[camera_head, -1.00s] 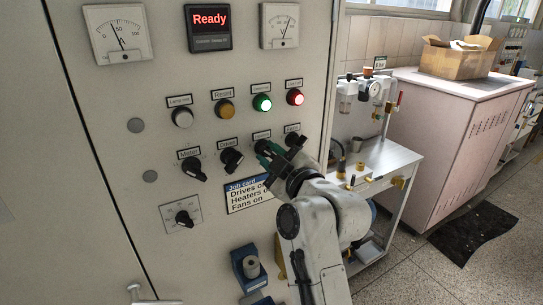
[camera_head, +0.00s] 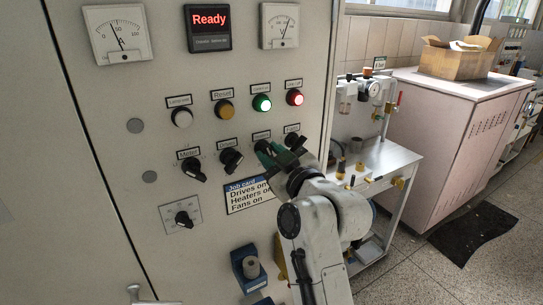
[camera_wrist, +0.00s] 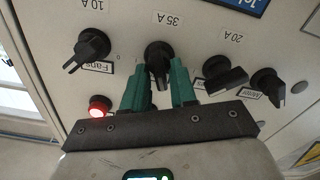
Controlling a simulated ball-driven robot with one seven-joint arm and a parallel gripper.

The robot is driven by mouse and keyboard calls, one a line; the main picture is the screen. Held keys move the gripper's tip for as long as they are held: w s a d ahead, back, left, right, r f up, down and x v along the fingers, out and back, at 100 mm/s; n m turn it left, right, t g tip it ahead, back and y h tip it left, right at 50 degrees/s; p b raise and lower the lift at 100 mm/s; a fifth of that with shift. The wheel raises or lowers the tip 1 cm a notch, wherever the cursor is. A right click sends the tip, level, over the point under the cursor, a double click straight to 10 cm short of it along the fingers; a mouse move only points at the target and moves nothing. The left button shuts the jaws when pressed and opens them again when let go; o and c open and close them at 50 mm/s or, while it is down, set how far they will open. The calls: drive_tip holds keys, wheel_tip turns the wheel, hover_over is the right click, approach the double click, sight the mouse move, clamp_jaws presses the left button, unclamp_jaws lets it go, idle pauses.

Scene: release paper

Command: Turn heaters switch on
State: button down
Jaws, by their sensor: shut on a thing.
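The heaters switch is a black rotary knob (camera_wrist: 158,58) on the grey panel, second from the left in the wrist view, which is upside down. My gripper (camera_wrist: 159,88) has its two green fingers on either side of the knob and is shut on it. The knob's pointer lies between the fingers. A job card (camera_head: 248,194) below reads drives on, heaters, fans on; the end of the heaters line is hidden.
The fans knob (camera_wrist: 90,48) and drives knob (camera_wrist: 224,76) flank the gripped one closely. The meter knob (camera_head: 193,168) is farther left. Above are a lit green lamp (camera_head: 262,103), a lit red lamp (camera_head: 295,97) and a display (camera_head: 209,20) reading Ready.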

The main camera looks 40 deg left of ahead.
drive_tip(key=m, duration=0.3)
drive_tip(key=shift+m+p, duration=0.4)
drive_tip(key=m+p, duration=0.1)
drive_tip(key=m, duration=0.2)
drive_tip(key=shift+w+d+m, duration=0.1)
drive_tip(key=shift+w+m, duration=0.05)
drive_tip(key=shift+m, duration=0.15)
drive_tip(key=shift+w+f+m+p, duration=0.15)
drive_tip(key=shift+m+p, duration=1.3)
drive_tip(key=shift+m, duration=1.75)
drive_tip(key=c, duration=1.2)
unclamp_jaws()
drive_tip(key=shift+d, duration=0.1)
drive_tip(key=shift+o, duration=0.2)
